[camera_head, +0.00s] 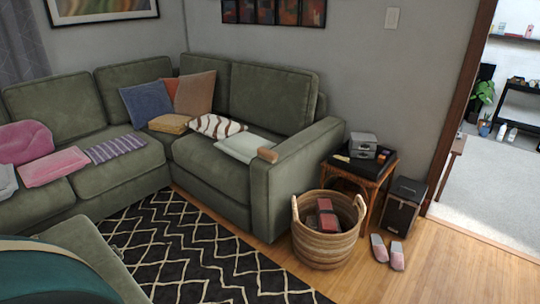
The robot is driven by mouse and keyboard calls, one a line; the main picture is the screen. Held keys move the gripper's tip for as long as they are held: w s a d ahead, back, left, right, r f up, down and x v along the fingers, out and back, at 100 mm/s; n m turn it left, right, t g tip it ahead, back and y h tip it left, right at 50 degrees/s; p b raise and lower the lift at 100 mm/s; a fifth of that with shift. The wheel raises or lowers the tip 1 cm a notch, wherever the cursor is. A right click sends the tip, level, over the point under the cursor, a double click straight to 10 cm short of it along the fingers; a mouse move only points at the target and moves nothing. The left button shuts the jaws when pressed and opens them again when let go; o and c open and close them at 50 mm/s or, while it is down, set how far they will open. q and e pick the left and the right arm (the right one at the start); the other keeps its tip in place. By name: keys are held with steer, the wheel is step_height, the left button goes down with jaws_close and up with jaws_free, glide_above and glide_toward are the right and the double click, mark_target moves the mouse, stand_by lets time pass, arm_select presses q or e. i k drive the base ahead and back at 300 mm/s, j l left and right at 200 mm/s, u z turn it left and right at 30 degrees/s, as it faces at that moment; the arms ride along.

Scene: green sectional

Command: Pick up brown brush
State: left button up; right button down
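A small brown, rounded block-like thing (267,155), which may be the brown brush, lies at the right end of the green sofa (287,172). It is by the inner side of the armrest, beside a folded pale green cloth (240,147). It is small, and I cannot make out bristles. Neither of my grippers is in view.
A woven basket (323,254) with dark and reddish items stands on the wood floor, right of the sofa. A side table (378,172), a black speaker-like box (402,208) and pink slippers (388,254) are nearby. A patterned rug (205,255) covers the floor before the sofa.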

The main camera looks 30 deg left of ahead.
mark_target(263, 153)
steer(key=u, duration=1)
steer(key=i+z, duration=0.2)
steer(key=i, duration=0.55)
steer(key=i+z, duration=0.15)
steer(key=i, duration=0.6)
steer(key=i+j+z, duration=0.2)
steer(key=i, duration=1.1)
